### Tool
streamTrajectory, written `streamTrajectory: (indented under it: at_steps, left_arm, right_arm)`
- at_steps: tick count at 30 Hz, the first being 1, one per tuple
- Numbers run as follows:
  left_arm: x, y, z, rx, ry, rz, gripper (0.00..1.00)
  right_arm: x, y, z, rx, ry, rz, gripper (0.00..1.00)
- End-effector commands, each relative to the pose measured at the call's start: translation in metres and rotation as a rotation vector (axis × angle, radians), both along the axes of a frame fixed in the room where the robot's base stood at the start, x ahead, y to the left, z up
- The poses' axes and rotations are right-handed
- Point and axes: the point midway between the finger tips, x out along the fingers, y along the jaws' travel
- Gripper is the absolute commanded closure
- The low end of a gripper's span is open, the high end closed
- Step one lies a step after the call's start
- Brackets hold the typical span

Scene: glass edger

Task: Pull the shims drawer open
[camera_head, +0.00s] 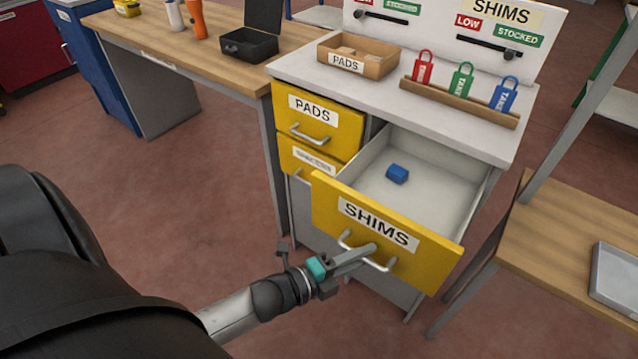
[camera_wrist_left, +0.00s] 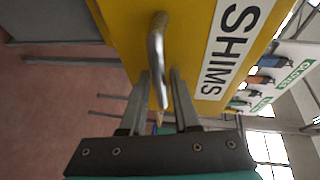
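The shims drawer (camera_head: 335,206) is a yellow-fronted drawer with a SHIMS label, low on the right of the cabinet. It stands well open, and a small blue block (camera_head: 397,174) lies inside. Its metal bar handle (camera_head: 380,266) also shows in the left wrist view (camera_wrist_left: 157,45). My left gripper (camera_head: 368,252) is at this handle. In the left wrist view its two fingers (camera_wrist_left: 161,88) stand apart, one on each side of the bar, with some gap visible. My right gripper is in neither view.
The closed PADS drawer (camera_head: 341,127) and another closed yellow drawer (camera_head: 296,157) are on the left. A pads box (camera_head: 379,65) and a rack of coloured tags (camera_head: 456,103) stand on top. A wooden table (camera_head: 570,240) is close on the right.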

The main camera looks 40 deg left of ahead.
Motion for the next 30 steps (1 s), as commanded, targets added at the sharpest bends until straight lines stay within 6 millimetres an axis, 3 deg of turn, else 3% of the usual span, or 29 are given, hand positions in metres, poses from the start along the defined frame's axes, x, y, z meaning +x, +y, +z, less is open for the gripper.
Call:
streamTrajectory:
  at_steps: [5, 24, 30]
  left_arm:
    - [-0.015, 0.007, 0.002, 0.000, 0.003, 0.000, 0.70]
    - [-0.114, 0.053, 0.023, 0.001, 0.004, 0.001, 0.70]
    - [-0.131, 0.061, 0.027, -0.001, 0.000, 0.001, 0.70]
  right_arm:
    - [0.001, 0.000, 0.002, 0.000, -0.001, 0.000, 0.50]
    - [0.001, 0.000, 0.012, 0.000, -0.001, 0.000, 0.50]
    - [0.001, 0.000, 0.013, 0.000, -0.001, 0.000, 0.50]
